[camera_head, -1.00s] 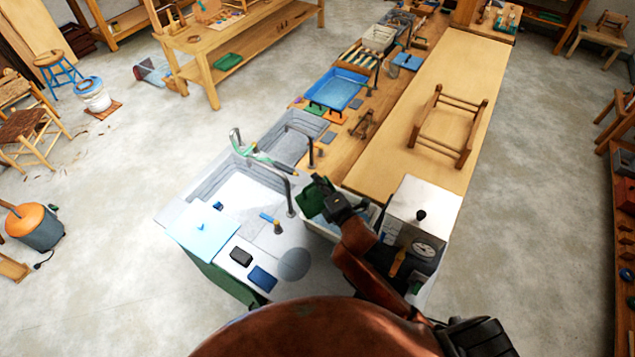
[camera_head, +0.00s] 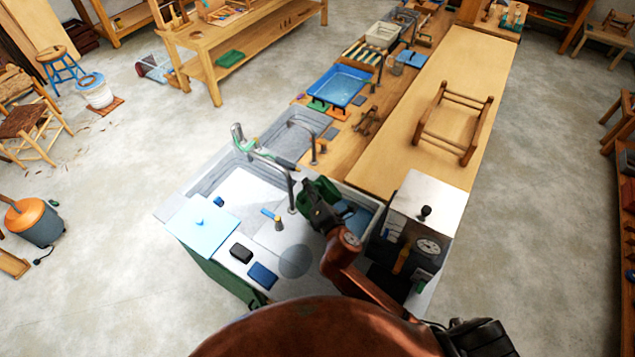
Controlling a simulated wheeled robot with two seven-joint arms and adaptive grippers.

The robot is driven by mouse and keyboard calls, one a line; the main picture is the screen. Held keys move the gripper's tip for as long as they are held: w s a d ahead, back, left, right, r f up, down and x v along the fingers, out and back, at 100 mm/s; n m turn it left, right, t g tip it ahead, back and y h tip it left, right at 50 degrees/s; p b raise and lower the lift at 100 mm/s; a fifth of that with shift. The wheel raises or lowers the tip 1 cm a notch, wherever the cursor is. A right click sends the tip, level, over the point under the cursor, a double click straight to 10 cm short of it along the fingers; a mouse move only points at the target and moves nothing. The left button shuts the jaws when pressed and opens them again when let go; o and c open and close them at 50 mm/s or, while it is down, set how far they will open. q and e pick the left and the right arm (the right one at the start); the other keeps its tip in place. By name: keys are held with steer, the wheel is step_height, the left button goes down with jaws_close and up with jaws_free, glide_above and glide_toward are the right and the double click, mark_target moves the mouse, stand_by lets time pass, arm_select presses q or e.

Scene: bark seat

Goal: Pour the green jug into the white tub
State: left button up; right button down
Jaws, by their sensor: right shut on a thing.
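My right gripper (camera_head: 319,213) is shut on the green jug (camera_head: 320,187), which it holds up at the near side of the sinks. The gripper covers much of the jug, so its tilt and its contents cannot be told. The white tub (camera_head: 374,204) stands just right of the jug, with its rim and a bluish inside partly showing behind my right arm. From this angle I cannot tell whether the jug's mouth is over the tub.
A pale box with a dial (camera_head: 430,198) stands close right of the tub. A dark tap (camera_head: 290,190) rises just left of the jug. A blue tray (camera_head: 337,87) lies farther back. Blue and black blocks (camera_head: 262,275) lie on the near worktop.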

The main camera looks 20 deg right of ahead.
mark_target(298, 208)
steer(key=shift+s+a+f+n+b, duration=0.15)
steer(key=shift+a+f+n+b, duration=0.25)
steer(key=shift+a+n, duration=0.3)
steer(key=shift+s+a+f+n+b, duration=0.15)
steer(key=shift+a+f+n+b, duration=0.1)
steer(key=shift+a+f+n, duration=0.4)
steer(key=f+n+b, duration=0.1)
steer(key=f+b, duration=0.1)
steer(key=a+f+n+t+b, duration=0.1)
steer(key=f+n+b, duration=0.1)
steer(key=f, duration=0.1)
steer(key=a+f+n+h+b, duration=0.1)
steer(key=f+n, duration=0.1)
steer(key=shift+s+f+n+b, duration=0.2)
steer(key=shift+f+n+b, duration=0.05)
steer(key=shift+b, duration=0.15)
steer(key=shift+a+n+t, duration=0.1)
steer(key=shift+n+t, duration=0.3)
steer(key=shift+n, duration=0.6)
steer(key=shift+f, duration=0.15)
